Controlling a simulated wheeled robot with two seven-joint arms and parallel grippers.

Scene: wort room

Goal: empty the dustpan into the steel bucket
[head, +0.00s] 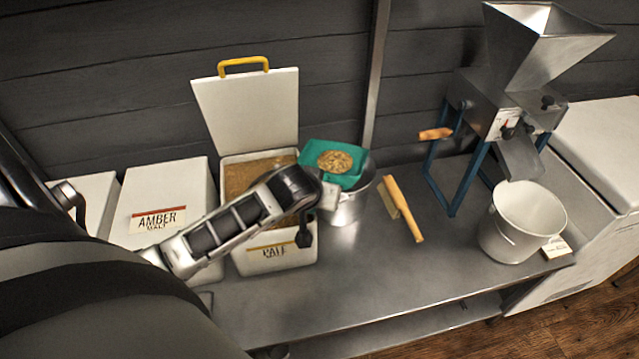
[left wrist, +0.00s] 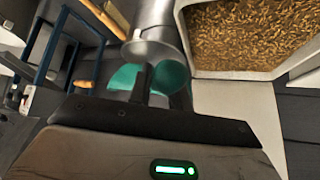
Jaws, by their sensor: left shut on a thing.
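The teal dustpan (head: 312,153) carries a heap of grain (head: 335,161). My left gripper (head: 326,192) is shut on it and holds it up, roughly level. In the head view the dustpan overlaps the rim of the steel bucket (head: 350,207), which stands upright on the bench; how far it reaches over the mouth is hard to tell. The left wrist view shows teal parts of the dustpan (left wrist: 172,77) between the fingers (left wrist: 163,88), with the steel bucket (left wrist: 153,28) beyond. The bucket's inside is mostly hidden. My right gripper is not in view.
The open pale malt bin (head: 275,262) stands left of the bucket, its lid (head: 250,105) upright behind. The closed amber malt bin (head: 165,190) is further left. A wooden-handled brush (head: 402,208) lies right of the bucket. A mill (head: 500,110) and white bucket (head: 522,222) stand further right.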

